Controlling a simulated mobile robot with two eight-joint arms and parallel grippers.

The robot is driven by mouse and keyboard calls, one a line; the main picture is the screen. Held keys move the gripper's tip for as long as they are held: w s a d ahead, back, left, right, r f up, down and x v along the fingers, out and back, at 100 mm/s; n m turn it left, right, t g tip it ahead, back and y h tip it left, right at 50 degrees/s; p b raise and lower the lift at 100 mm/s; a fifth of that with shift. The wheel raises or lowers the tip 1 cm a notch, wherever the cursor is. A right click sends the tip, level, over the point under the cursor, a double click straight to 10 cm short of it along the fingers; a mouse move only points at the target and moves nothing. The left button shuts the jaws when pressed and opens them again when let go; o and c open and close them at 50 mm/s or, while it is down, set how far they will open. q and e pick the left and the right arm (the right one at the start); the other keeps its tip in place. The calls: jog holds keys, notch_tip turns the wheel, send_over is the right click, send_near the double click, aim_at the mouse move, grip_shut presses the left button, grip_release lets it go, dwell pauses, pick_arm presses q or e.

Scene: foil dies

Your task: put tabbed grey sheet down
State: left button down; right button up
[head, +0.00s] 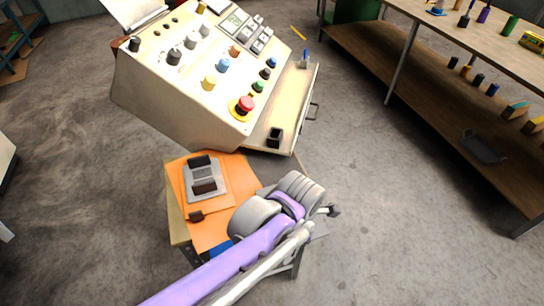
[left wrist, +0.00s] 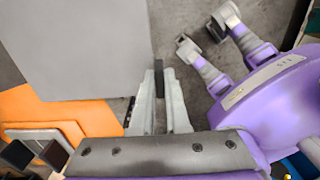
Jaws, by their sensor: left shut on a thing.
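The grey sheet (left wrist: 75,45) fills the upper left of the left wrist view, flat and plain. Its dark tab (left wrist: 160,82) lies between the fingers of my left gripper (left wrist: 158,90), which is shut on it. The sheet is held over the floor and the edge of the orange worktop. In the head view my left arm reaches over the right side of the small orange-topped table (head: 218,236) and hides most of the gripper and sheet. A grey die (head: 203,174) with black blocks sits on the orange top. My right gripper is not in view.
A cream control console (head: 180,95) with coloured knobs and a red button (head: 244,104) stands behind the table. Its side shelf (head: 290,105) holds a small black box (head: 274,138). A long wooden workbench (head: 440,85) is at the right. The grey floor between is clear.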

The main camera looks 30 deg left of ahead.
aim_at(269, 193)
pick_arm(q)
jog(key=shift+w+a, duration=0.2)
jog(key=shift+w, duration=0.15)
jog(key=w+a, duration=0.6)
jog(key=a, duration=0.1)
jog(key=w+a, duration=0.3)
jog(key=shift+a+p, duration=0.25)
jog(key=shift+p, duration=0.05)
jog(key=w+a, duration=0.2)
jog(key=a, duration=0.1)
jog(key=shift+w+r, duration=0.1)
jog(key=shift+w, duration=0.05)
jog(key=shift+w+f, duration=0.1)
jog(key=shift+f, duration=0.7)
